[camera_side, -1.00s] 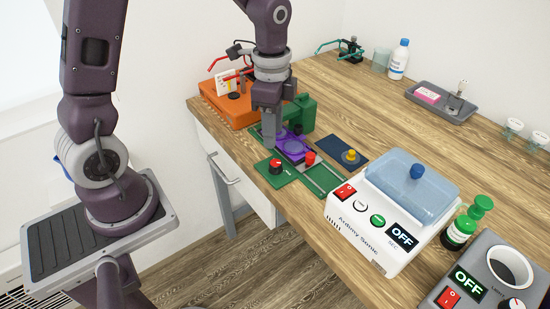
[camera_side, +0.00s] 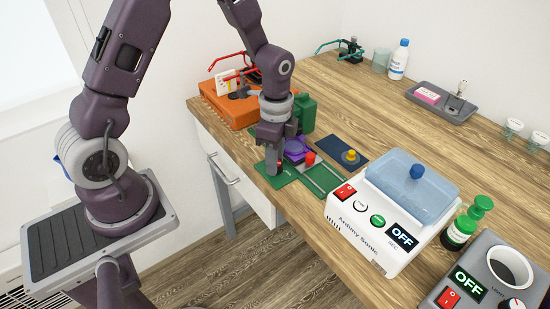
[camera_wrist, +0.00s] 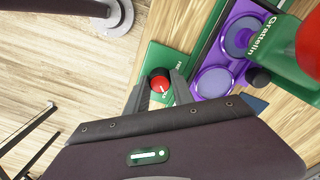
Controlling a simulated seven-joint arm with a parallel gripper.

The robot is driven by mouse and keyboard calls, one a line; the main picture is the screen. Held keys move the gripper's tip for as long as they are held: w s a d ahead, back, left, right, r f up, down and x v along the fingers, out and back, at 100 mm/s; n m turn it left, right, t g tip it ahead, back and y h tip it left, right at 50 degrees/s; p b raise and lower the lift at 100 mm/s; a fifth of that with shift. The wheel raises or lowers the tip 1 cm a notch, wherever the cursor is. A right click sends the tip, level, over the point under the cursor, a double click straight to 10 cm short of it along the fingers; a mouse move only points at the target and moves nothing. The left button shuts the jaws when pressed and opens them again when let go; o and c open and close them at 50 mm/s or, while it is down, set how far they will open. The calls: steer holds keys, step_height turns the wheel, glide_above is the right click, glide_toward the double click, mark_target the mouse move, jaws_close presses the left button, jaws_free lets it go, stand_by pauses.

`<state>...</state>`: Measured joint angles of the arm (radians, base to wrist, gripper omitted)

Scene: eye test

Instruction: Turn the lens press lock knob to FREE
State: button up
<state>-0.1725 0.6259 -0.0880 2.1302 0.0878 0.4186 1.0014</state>
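The lock knob (camera_wrist: 160,83) is red and black with a pale pointer line and sits on a green base plate (camera_wrist: 151,57). In the wrist view the two fingers of my gripper (camera_wrist: 159,88) stand on either side of the knob, spread apart. I cannot tell whether they touch it. In the side view my gripper (camera_side: 273,165) is low over the plate and hides most of the knob. White lettering beside the knob is partly covered by a finger. The green lens press (camera_wrist: 268,47) stands beside a purple holder (camera_wrist: 212,50) with round lenses.
A blue mat (camera_side: 327,143) with a yellow-topped piece lies right of the press. A white ultrasonic cleaner (camera_side: 372,231) reading OFF stands nearer the front. An orange box (camera_side: 222,108) with red arms is behind my gripper. The table's front edge is close to the plate.

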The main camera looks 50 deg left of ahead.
steer(key=shift+n, duration=0.3)
jaws_close()
steer(key=n, duration=0.8)
steer(key=shift+n, duration=0.3)
steer(key=n, duration=0.4)
steer(key=shift+s+d, duration=0.1)
steer(key=shift+n+t, duration=0.3)
steer(key=shift+n, duration=1.8)
steer(key=o, duration=0.8)
jaws_free()
